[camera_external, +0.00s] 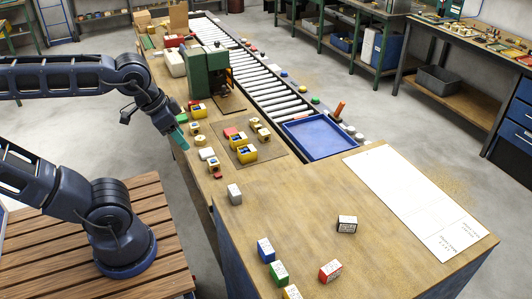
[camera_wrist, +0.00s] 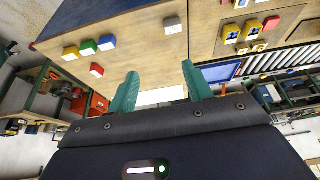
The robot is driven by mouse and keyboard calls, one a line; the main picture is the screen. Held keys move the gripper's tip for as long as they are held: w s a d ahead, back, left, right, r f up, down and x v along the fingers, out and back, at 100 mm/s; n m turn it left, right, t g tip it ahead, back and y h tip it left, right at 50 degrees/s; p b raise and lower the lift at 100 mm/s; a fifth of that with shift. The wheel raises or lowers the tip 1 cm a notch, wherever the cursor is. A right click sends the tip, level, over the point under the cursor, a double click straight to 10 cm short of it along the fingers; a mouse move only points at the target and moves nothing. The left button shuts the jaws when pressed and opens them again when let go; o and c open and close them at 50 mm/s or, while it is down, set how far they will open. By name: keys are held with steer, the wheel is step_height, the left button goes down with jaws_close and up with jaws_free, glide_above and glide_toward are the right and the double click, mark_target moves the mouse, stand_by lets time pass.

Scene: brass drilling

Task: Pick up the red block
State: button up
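The red block (camera_external: 330,271), with a white printed face, sits on the wooden bench near its front edge. It also shows in the wrist view (camera_wrist: 97,70), left of the fingers. My gripper (camera_external: 179,138) is above the left edge of the bench, well away from the red block. In the wrist view its two teal fingers (camera_wrist: 160,88) are spread apart with nothing between them.
Blue (camera_external: 265,250), green (camera_external: 278,272) and yellow (camera_external: 291,292) blocks stand left of the red one, and a black-edged block (camera_external: 347,224) behind it. A grey block (camera_external: 234,194), blue tray (camera_external: 290,126), green machine (camera_external: 196,76) and roller conveyor (camera_external: 262,83) lie farther back.

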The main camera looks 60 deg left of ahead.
steer(key=n+g+h, duration=0.3)
steer(key=n+g, duration=0.1)
steer(key=n, duration=1.1)
glide_above(218, 175)
steer(key=d, duration=0.4)
step_height(218, 175, down, 19)
steer(key=a+f+n, duration=0.1)
steer(key=a+f, duration=0.1)
steer(key=f, duration=0.1)
steer(key=a+f+n+h, duration=0.1)
steer(key=a+f, duration=0.2)
steer(key=a+f+n, duration=0.2)
steer(key=a+f, duration=0.1)
steer(key=shift+s+a+f, duration=0.15)
steer(key=shift+s+f, duration=0.1)
steer(key=shift+a+f, duration=0.15)
steer(key=shift+f, duration=0.1)
steer(key=shift+f+h, duration=0.3)
steer(key=shift+f, duration=0.05)
steer(key=shift+x, duration=5.05)
